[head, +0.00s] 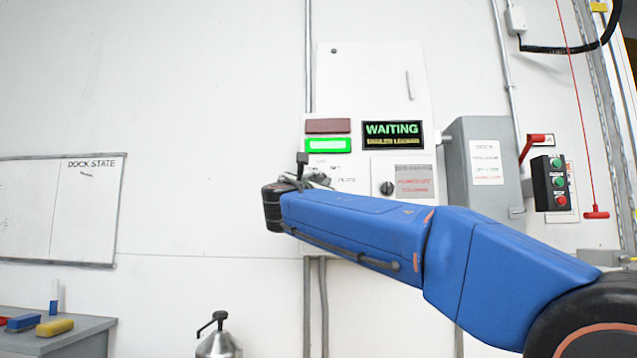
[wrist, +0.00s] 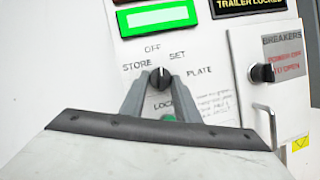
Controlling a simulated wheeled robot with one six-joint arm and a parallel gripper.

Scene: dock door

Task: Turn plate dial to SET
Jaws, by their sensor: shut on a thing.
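The plate dial (wrist: 160,76) is a small black knob on a white panel, with the labels OFF, STORE, SET and LOCK around it and PLATE to its right. Its pale pointer line points roughly up, between OFF and SET; the exact setting is hard to tell. My gripper (wrist: 161,84) is shut on the dial, one grey finger on each side. In the head view my gripper (head: 318,180) is at the panel below the green lamp, and my arm's end hides the dial.
A lit green indicator (wrist: 157,17) is above the dial. To the right are a breakers door with a black knob (wrist: 262,73) and the WAITING sign (head: 392,134). A grey box (head: 486,160) and a button station (head: 553,184) stand farther right.

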